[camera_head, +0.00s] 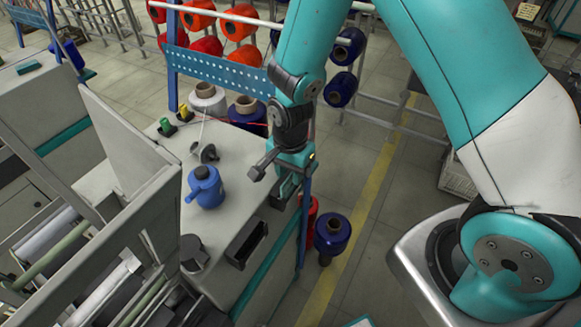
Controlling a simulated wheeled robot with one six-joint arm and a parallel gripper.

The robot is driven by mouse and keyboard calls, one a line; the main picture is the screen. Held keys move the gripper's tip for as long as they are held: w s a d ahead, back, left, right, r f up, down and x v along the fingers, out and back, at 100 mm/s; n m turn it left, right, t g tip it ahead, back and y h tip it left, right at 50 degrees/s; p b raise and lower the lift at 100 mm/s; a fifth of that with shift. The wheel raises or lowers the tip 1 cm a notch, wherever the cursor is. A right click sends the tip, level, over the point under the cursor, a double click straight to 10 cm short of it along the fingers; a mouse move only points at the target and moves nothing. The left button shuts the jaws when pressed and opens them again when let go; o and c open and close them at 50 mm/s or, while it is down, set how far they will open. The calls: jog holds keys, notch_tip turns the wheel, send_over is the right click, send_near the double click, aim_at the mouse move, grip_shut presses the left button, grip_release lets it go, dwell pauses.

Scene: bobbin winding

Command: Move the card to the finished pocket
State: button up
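My gripper (272,174) hangs over the right edge of the grey machine top, pointing down. One dark finger shows on its left side; the other is hard to make out, so its opening is unclear. A dark, open-topped pocket (247,244) is fixed at the right edge of the machine top, nearer to me, and looks empty. A second dark pocket-like holder (284,191) with a green edge sits just below my gripper, partly hidden by it. I cannot make out the card for certain, nor any label telling which pocket is the finished one.
A blue oil can (205,187) stands on the grey top (220,225), left of my gripper. Cones of white (208,98) and blue thread (247,115) stand behind. A blue spool (332,235) is beside the machine on the right.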

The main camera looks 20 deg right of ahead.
notch_tip(320, 180, up, 18)
jog(key=b, duration=0.3)
jog(key=shift+f, duration=0.25)
dwell(0.8)
jog(key=s+a+r+n+y+b, duration=0.1)
jog(key=s+a+n+y, duration=0.1)
jog(key=s+n, duration=0.6)
jog(key=s+a+r+n+y+b, duration=0.1)
jog(key=s+a+n+y+b, duration=0.1)
jog(key=s+n, duration=0.6)
jog(key=shift+s+r+n, duration=0.3)
jog(key=shift+s+r, duration=0.05)
jog(key=shift+s, duration=0.25)
jog(key=shift+a, duration=0.1)
